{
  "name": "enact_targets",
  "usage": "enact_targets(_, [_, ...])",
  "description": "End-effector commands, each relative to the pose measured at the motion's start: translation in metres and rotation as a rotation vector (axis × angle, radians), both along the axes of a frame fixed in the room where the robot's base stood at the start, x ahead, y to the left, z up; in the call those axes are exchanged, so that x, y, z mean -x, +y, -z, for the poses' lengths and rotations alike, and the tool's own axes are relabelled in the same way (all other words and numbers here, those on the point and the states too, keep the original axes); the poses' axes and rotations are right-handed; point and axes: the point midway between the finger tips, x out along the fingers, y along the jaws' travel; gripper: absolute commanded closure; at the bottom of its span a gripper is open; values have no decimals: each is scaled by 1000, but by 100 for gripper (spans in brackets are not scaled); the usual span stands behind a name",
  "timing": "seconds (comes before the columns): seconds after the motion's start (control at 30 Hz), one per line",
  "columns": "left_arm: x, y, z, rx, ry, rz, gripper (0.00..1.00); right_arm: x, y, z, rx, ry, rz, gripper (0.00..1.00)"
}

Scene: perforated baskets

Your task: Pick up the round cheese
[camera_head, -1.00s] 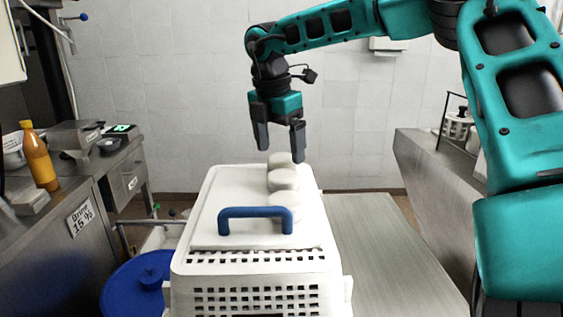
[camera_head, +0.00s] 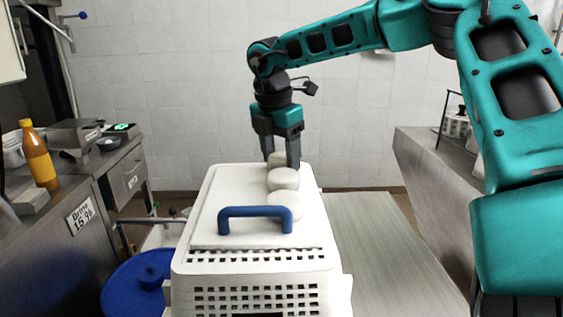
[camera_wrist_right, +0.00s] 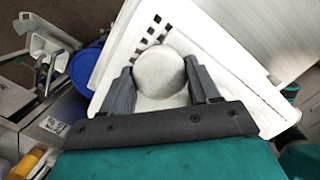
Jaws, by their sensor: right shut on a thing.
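In the right wrist view a round cheese (camera_wrist_right: 160,72) shows between both fingers of my right gripper (camera_wrist_right: 162,78). My left gripper is out of view.
A steel table (camera_head: 385,240) is right of the basket. A blue round lid (camera_head: 135,285) is low on the left. An orange bottle (camera_head: 39,158) stands on the left counter. A tiled wall is behind.

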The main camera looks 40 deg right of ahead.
Motion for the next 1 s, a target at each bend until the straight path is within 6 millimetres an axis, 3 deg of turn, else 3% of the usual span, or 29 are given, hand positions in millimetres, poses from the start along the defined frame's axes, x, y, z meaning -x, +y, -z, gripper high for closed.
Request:
enact_targets(0.1, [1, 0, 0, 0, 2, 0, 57, 0, 0, -1, 1, -1, 0, 71])
enact_targets(0.37, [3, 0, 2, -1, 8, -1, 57, 0, 0, -2, 1, -1, 0, 71])
enact_targets(0.57, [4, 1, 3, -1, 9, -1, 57, -1, 0, -17, 2, -4, 1, 71])
enact_targets(0.77, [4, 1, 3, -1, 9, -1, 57, -1, 0, -59, 2, -7, 1, 71])
enact_targets(1.0, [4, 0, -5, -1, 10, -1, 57, -1, 0, -135, 1, -6, 1, 71])
